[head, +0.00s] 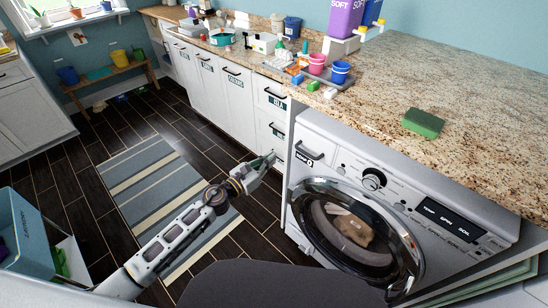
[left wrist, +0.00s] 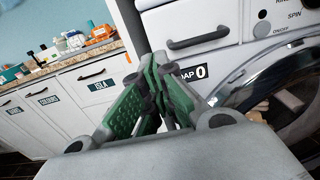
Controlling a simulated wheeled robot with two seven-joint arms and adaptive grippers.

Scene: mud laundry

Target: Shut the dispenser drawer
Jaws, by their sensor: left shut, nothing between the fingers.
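The dispenser drawer (head: 309,153) is at the upper left of the white washing machine's front, with a dark bar handle and a soap label. The drawer also shows in the left wrist view (left wrist: 222,58), just beyond my fingers. I cannot tell from these views how far it stands out. My left gripper (head: 272,157) is shut and empty, just left of the drawer in the head view. In the left wrist view the green-padded fingers (left wrist: 160,75) point toward the drawer front and cover part of its label. Contact is not clear. My right gripper is out of view.
The washing machine (head: 460,212) has a round glass door (head: 352,232) below the drawer. A granite counter (head: 385,100) with a green sponge (head: 423,123) lies above. White cabinets (head: 238,85) run leftward. A striped rug (head: 150,185) lies on open floor.

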